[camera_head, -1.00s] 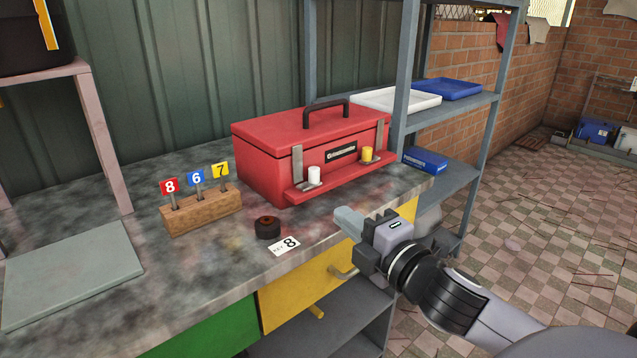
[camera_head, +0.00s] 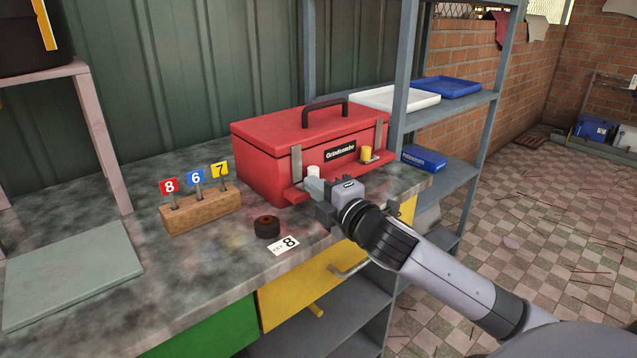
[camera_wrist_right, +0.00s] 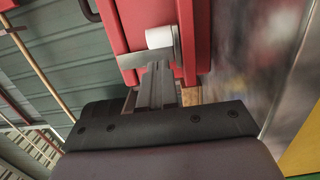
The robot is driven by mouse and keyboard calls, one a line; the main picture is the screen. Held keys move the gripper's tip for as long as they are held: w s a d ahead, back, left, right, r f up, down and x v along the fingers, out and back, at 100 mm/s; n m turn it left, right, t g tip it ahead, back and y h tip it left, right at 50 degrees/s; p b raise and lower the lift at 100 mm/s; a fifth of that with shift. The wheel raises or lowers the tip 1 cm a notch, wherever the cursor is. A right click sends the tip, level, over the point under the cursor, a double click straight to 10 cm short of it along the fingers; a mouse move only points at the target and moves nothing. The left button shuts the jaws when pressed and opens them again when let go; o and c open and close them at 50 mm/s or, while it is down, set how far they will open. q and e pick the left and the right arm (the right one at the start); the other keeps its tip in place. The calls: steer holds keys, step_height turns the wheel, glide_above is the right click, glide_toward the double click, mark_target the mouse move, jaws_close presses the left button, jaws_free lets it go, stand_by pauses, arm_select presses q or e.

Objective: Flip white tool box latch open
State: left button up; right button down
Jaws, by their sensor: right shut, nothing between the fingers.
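The red tool box (camera_head: 265,160) stands closed on the workbench, with a black handle on its lid. Its white latch (camera_head: 313,171) is at the front left, at the lower end of a grey metal strap, and also shows in the right wrist view (camera_wrist_right: 159,38). The yellow latch (camera_head: 366,153) is at the front right. My right gripper (camera_head: 313,185) is shut and empty, its fingertips right at the white latch. In the right wrist view the fingertips (camera_wrist_right: 158,66) reach the strap just below the white cylinder; contact cannot be told. My left gripper is not in view.
A wooden block (camera_head: 202,212) with tags 8, 6 and 7 stands left of the box. A dark round piece (camera_head: 267,227) and a key card (camera_head: 284,246) lie in front. A grey shelf (camera_head: 455,110) with trays stands to the right.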

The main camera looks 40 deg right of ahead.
steer(key=shift+w+d, duration=0.55)
steer(key=shift+d, duration=0.05)
